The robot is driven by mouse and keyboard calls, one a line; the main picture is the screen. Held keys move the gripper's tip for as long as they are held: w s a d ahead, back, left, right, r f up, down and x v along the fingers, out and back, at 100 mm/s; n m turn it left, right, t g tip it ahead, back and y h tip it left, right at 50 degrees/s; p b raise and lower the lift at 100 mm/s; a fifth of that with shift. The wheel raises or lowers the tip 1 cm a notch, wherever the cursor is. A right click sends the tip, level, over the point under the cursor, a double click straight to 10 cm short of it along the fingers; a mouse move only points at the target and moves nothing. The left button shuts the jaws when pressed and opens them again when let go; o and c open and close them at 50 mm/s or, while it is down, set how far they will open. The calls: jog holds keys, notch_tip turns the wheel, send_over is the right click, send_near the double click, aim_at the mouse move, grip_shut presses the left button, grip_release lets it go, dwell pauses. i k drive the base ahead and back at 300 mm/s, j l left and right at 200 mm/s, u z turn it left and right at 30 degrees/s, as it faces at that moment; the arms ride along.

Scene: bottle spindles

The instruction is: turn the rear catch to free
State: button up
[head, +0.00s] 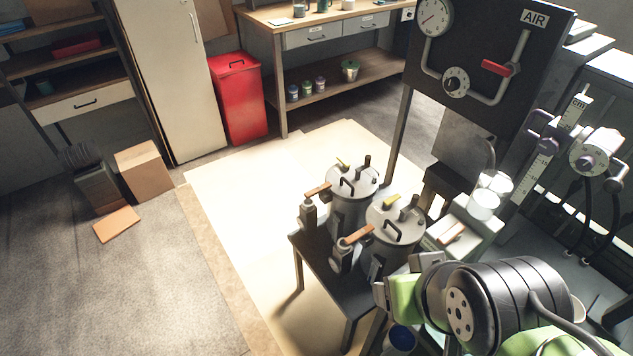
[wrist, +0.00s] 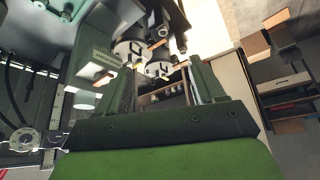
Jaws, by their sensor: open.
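Two grey lidded pots stand on a small dark table (head: 320,262) in the head view, a rear pot (head: 346,208) and a front pot (head: 388,215). Each lid has a black handle and a small yellow piece. Beside the pots stand a rear clamp-like post with an orange-brown lever (head: 318,189) and a front one with a similar lever (head: 357,235). I cannot tell which part is the rear catch, or its setting. My gripper (wrist: 161,75) is open and empty in the wrist view. The pots show beyond its fingers, apart from them.
A black AIR panel (head: 480,70) with a gauge and red lever stands behind the pots. A white-topped unit (head: 462,232) and a scaled post (head: 548,150) are at right. The pale floor mat (head: 240,200) left of the table is clear. Boxes (head: 145,170) stand farther left.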

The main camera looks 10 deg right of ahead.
aim_at(319, 190)
jog(key=j, duration=0.45)
jog(key=i+j+u, duration=0.1)
jog(key=j, duration=0.25)
jog(key=i+j+u, duration=0.1)
jog(key=j, duration=0.3)
jog(key=i+j+u, duration=0.1)
jog(key=i+j, duration=0.3)
jog(key=j, duration=0.25)
jog(key=i+l+u, duration=0.15)
jog(key=i, duration=0.35)
jog(key=i+l+u, duration=0.2)
jog(key=i+l, duration=0.2)
jog(key=i, duration=0.1)
